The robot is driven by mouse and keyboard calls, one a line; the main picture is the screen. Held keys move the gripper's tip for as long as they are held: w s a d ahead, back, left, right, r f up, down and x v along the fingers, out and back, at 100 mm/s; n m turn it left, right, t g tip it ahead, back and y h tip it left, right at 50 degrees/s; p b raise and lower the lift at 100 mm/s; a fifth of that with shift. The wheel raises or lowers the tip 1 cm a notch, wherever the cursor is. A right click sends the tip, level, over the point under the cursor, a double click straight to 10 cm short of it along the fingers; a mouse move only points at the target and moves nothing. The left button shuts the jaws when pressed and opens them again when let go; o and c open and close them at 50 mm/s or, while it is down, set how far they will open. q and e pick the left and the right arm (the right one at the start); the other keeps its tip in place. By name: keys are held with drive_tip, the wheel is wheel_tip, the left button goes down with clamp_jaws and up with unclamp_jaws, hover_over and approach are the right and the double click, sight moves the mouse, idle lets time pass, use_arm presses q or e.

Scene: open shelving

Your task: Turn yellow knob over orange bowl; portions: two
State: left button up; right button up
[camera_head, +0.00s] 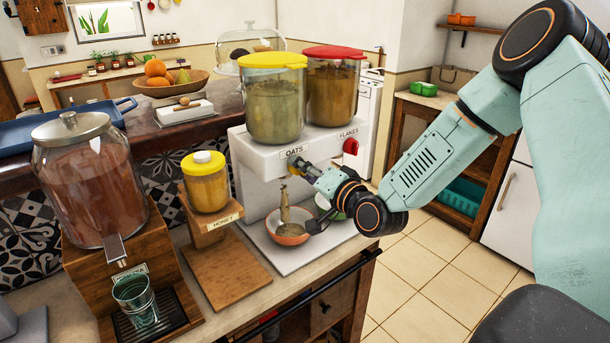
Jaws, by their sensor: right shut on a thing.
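The dispenser (245,150) carries a yellow-lidded oats canister (274,105) and a red-lidded flakes canister (333,92). My right gripper (303,168) is at the dispenser front, just below the OATS label, shut on the yellow knob, which its fingers mostly hide. Below it the orange bowl (290,238) stands on the white base. A tan stream of oats (285,206) hangs between the spout and the bowl, and some tan content lies in the bowl. My left gripper is out of view.
A red knob (350,146) sits under the FLAKES label. A green bowl (326,203) stands beside the orange one, partly behind my gripper. A honey jar (206,186) on a wooden stand and a large glass drink dispenser (88,185) are at the left.

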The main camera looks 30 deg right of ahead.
drive_tip(key=shift+d+r+m+b, duration=0.1)
drive_tip(key=shift+m+b, duration=0.85)
drive_tip(key=shift+m, duration=1.25)
drive_tip(key=o, duration=1.2)
drive_tip(key=shift+c, duration=0.2)
